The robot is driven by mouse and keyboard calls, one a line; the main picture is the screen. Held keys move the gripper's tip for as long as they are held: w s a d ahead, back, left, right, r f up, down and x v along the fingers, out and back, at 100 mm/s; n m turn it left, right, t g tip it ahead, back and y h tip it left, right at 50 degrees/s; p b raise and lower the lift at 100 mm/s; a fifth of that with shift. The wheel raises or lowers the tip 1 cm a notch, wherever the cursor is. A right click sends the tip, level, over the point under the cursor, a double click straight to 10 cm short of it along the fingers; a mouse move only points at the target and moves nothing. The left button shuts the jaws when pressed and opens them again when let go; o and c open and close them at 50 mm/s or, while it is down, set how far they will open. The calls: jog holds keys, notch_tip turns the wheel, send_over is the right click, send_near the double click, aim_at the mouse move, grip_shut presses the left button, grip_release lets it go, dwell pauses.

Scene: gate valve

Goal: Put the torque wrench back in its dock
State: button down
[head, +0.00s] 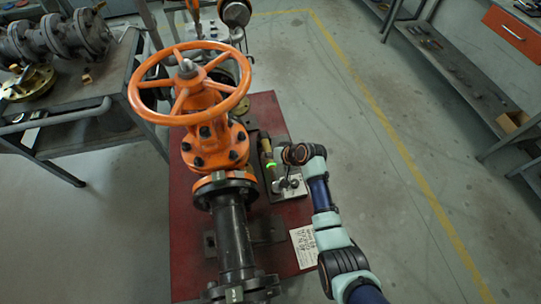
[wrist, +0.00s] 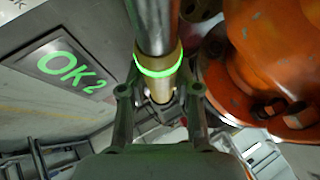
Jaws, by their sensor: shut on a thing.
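The torque wrench (wrist: 155,35) shows in the wrist view as a steel shaft with a brass collar and a glowing green ring. My gripper (wrist: 158,92) is shut on it, one finger on each side. In the head view, the wrench's brass part (head: 266,148) and green ring show just left of my gripper (head: 277,157), low beside the orange valve. The wrench's far end is hidden. A small grey block with dark fittings (head: 289,187) lies just below it on the red base; I cannot tell whether this is the dock.
The orange gate valve (head: 205,145) with its handwheel (head: 138,88) stands close left of my gripper. A panel reading "OK2" (wrist: 70,65) is at left in the wrist view. A cart (head: 75,125) stands left, a shelf (head: 455,70) right. Floor right of the red base (head: 190,275) is clear.

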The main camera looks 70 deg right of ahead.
jog(key=shift+d+r, duration=0.1)
jog(key=c, duration=0.7)
grip_release()
jog(key=shift+w, duration=0.1)
jog(key=shift+c, duration=0.2)
jog(key=v, duration=1.2)
